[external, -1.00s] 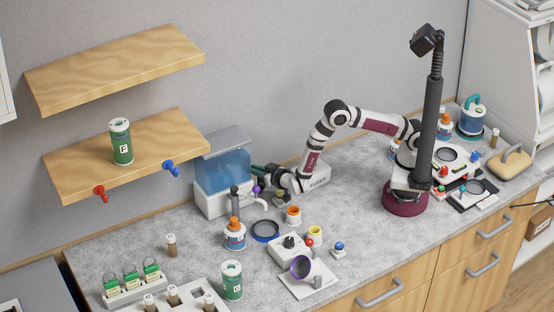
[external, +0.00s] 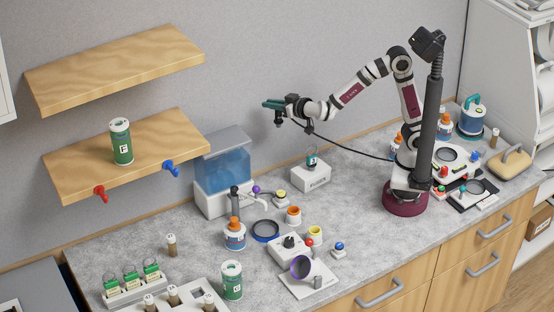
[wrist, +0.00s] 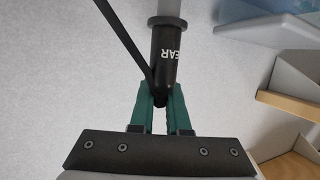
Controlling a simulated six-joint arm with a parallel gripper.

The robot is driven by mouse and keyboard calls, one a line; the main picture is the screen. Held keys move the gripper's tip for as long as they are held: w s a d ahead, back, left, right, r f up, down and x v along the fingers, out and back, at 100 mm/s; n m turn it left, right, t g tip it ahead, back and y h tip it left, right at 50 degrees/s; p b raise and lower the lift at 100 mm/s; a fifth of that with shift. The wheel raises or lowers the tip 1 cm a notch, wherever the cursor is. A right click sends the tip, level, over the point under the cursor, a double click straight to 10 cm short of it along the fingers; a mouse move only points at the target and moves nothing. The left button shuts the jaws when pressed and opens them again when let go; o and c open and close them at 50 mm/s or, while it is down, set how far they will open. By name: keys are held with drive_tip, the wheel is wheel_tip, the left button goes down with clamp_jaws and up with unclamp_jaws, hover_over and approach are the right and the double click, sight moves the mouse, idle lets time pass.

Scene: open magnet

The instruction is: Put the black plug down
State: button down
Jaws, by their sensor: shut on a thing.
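The black plug (wrist: 166,60) has white lettering, part of which reads "EAR", and a grey shaft at its far end. A black cable runs beside it in the wrist view. My gripper (wrist: 160,97) has green fingers and is shut on the plug's near end. In the external view my gripper (external: 270,105) is high above the counter, in front of the grey wall and right of the blue tank. The plug is too small there to make out clearly.
A white box (external: 311,178) with a small dark item on top stands below my gripper. The blue-water tank (external: 222,165) is to its left. The black cable (external: 350,147) trails right toward my base. Bottles and small devices crowd the counter front. Wooden shelves (external: 115,70) hang at left.

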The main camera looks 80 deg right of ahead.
drive_tip(key=s+r+n+y, duration=0.1)
drive_tip(key=s+r+y, duration=0.15)
drive_tip(key=r, duration=0.35)
drive_tip(key=w+a+r+n+t+y, duration=0.1)
drive_tip(key=w+a+r+n+y, duration=0.15)
drive_tip(key=a+r, duration=0.2)
drive_tip(key=w+a+f+n+y, duration=0.3)
drive_tip(key=w+a, duration=0.1)
drive_tip(key=a, duration=0.5)
drive_tip(key=w+a+f+n+y, duration=0.2)
drive_tip(key=w+a+n+y, duration=0.15)
drive_tip(key=a, duration=0.55)
drive_tip(key=s+a+f+n+g+y, duration=0.4)
drive_tip(key=s+a+f, duration=0.1)
drive_tip(key=a+f, duration=0.55)
drive_tip(key=s+a+f+n+g+y, duration=0.4)
drive_tip(key=a+f+n+y, duration=0.1)
drive_tip(key=a+f, duration=0.5)
drive_tip(key=shift+h, duration=0.25)
drive_tip(key=f, duration=0.3)
drive_tip(key=d+f, duration=0.1)
drive_tip(key=f, duration=0.7)
drive_tip(key=shift+s+d+f, duration=0.15)
drive_tip(key=shift+f, duration=0.15)
